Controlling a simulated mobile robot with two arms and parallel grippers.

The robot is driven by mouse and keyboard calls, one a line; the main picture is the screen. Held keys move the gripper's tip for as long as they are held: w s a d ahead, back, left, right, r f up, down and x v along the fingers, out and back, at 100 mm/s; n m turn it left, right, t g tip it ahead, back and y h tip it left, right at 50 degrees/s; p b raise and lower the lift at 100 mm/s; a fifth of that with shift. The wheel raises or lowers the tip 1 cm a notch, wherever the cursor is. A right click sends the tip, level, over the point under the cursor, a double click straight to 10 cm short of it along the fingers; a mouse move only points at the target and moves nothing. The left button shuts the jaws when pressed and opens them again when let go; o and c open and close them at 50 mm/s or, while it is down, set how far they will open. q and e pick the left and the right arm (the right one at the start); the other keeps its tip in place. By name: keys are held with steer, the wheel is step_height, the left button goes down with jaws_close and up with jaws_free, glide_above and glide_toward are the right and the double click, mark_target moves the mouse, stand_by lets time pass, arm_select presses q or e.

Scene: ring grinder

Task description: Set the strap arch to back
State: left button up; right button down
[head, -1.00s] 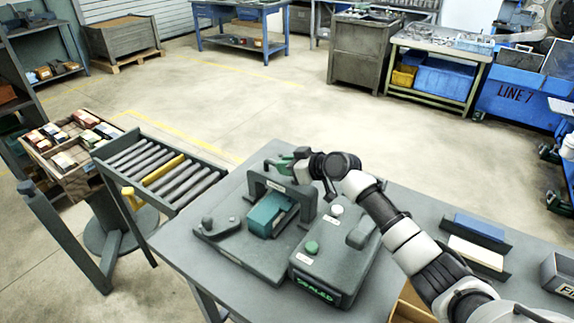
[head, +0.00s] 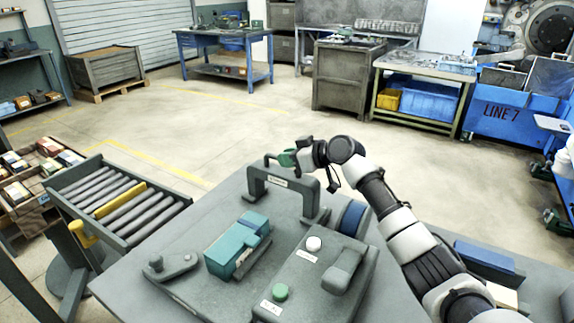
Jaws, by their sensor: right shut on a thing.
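The strap arch (head: 283,183), a dark grey frame with a small label on its crossbar, stands upright at the far end of the machine's base plate. A teal block (head: 236,245) lies on the plate on the near side of the arch, clear of its opening. My right gripper (head: 287,158) is at the top of the arch and shut on it; the arm partly hides the exact grip point. My left gripper is out of view.
A roller conveyor (head: 118,205) is at the left; a blue block (head: 485,254) lies at the right.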

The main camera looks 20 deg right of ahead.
steer(key=shift+d, duration=0.15)
steer(key=shift+r, duration=0.15)
steer(key=c, duration=1.5)
jaws_free()
steer(key=shift+r, duration=0.1)
steer(key=o, duration=0.4)
steer(key=shift+w+d, duration=0.1)
steer(key=shift+w, duration=0.05)
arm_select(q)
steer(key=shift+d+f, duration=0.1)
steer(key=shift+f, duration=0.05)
arm_select(e)
steer(key=shift+f, duration=0.25)
